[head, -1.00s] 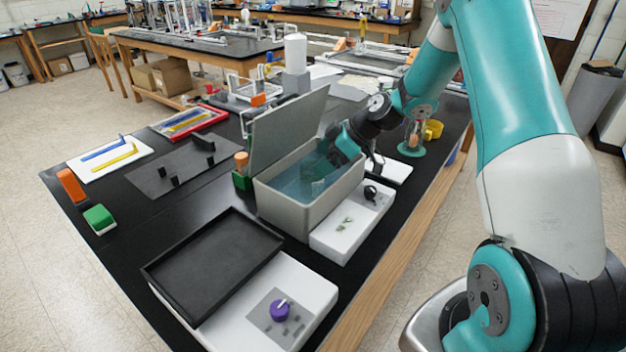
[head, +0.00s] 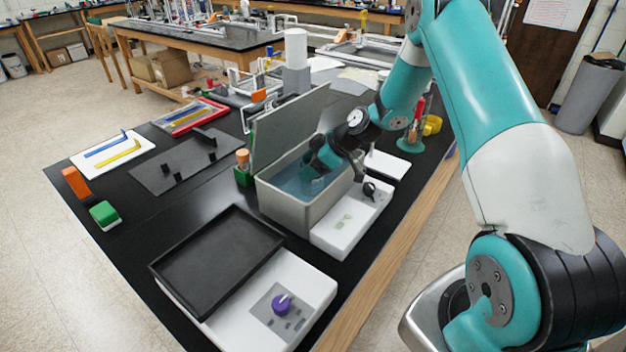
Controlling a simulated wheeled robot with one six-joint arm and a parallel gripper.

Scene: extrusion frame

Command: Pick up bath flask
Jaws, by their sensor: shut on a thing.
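The bath is a grey, open box (head: 285,207) of bluish water on the black bench, its lid raised at the back left. The bath flask (head: 315,184) shows only as a faint, clear shape in the water near the middle of the bath. My gripper (head: 316,170) reaches down into the bath from the upper right and is shut on the flask. Its fingertips and the exact grip are hard to make out against the water.
The raised lid (head: 290,128) stands close behind my gripper. A white control base with a black knob (head: 369,189) is at the bath's right. A black tray (head: 215,260) and a purple knob (head: 282,304) lie in front. A green-based holder (head: 410,144) stands behind right.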

